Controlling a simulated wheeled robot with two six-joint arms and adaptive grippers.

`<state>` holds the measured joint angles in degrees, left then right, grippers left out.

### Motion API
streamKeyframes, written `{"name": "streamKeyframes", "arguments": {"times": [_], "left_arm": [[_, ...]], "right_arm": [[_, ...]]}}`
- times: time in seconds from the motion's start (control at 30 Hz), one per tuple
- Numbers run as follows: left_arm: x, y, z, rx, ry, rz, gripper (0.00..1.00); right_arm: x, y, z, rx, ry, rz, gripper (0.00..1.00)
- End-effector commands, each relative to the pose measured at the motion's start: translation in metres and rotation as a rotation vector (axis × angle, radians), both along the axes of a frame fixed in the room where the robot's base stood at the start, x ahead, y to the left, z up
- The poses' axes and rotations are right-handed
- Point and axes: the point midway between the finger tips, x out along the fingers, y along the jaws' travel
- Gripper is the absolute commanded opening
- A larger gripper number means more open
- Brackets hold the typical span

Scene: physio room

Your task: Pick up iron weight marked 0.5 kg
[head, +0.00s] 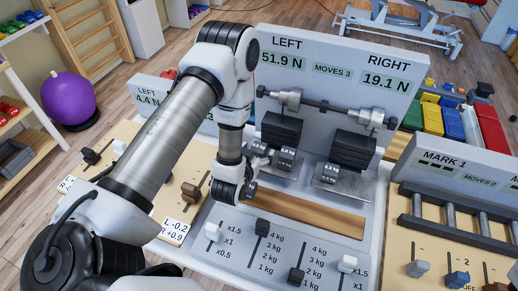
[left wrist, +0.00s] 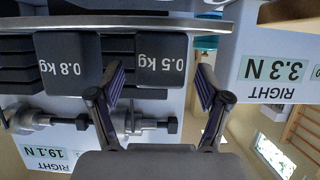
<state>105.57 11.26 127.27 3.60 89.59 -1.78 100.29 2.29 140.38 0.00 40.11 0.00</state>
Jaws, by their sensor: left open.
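The iron weight marked 0.5 kg (left wrist: 161,58) is a dark block whose label appears upside down in the left wrist view. My left gripper (left wrist: 161,80) is open, with one finger toward each side of this block and visible gaps on both sides. In the head view my left gripper (head: 260,163) is low at the front of the left weight stack (head: 281,130). I cannot make out the 0.5 kg marking there. My right gripper is not in view.
A block marked 0.8 kg (left wrist: 68,62) sits close beside it in the left wrist view. The display panel (head: 340,58) stands behind the stacks. Another stack (head: 352,148) is to the right. Sliders (head: 297,276) and a wooden strip (head: 310,213) are in front.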

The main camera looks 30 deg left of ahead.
Motion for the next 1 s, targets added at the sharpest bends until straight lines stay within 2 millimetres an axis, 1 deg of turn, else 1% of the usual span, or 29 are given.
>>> {"name": "streamKeyframes", "arguments": {"times": [0.1,0.13,0.17,0.2,0.27,0.3,0.33,0.63,0.73,0.87,1.0], "left_arm": [[0.000,0.000,-0.001,0.000,0.000,0.000,0.77],[0.000,0.000,-0.001,0.000,0.000,0.000,0.70],[0.000,0.000,-0.001,0.000,0.000,0.000,0.59],[0.000,0.000,-0.001,0.000,0.000,0.000,0.45],[0.000,0.000,-0.001,0.000,0.000,0.000,0.24],[0.000,0.000,0.000,0.000,0.000,0.000,0.10],[0.000,0.000,0.000,0.000,0.000,0.000,0.00],[0.000,0.000,0.001,0.000,-0.002,0.000,0.00],[0.000,0.000,0.004,0.000,-0.003,0.000,0.00],[0.000,0.000,0.013,0.000,-0.005,0.000,0.00],[0.001,0.000,0.029,-0.001,-0.005,0.001,0.00]], "right_arm": [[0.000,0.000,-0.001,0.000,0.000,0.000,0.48],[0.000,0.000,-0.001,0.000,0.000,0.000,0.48],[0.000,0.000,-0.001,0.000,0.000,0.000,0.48],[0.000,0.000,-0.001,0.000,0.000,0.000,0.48],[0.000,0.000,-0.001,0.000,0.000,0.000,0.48],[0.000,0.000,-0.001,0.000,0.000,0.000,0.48],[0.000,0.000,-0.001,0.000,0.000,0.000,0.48],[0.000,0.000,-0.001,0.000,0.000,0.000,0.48],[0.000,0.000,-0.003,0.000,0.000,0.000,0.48],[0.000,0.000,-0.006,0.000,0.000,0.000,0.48],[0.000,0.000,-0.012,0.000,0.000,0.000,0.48]]}}
